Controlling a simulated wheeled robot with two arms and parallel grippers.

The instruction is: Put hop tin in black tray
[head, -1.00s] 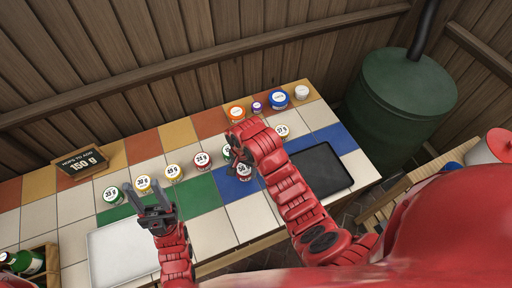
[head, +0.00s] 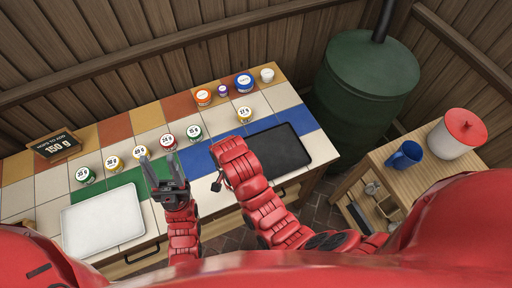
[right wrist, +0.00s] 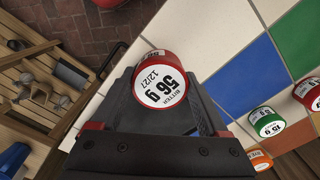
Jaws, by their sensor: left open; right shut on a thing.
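A red tin (right wrist: 160,80) with a white lid label "BITTER 56 g" is in my right gripper (right wrist: 162,92), shut around its sides in the right wrist view. In the head view my right forearm hides this tin and most of that gripper. The black tray (head: 285,147) lies at the right end of the tiled table, apparently empty, its left part behind my right arm. My left gripper (head: 160,160) is open and empty, right of the white tray (head: 103,222), fingers pointing toward the row of tins.
Several weighed tins stand in a row, including a green one (head: 86,175), a red one (head: 168,142) and a yellow one (head: 244,115) behind the black tray. More tins line the back, including an orange one (head: 204,98).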

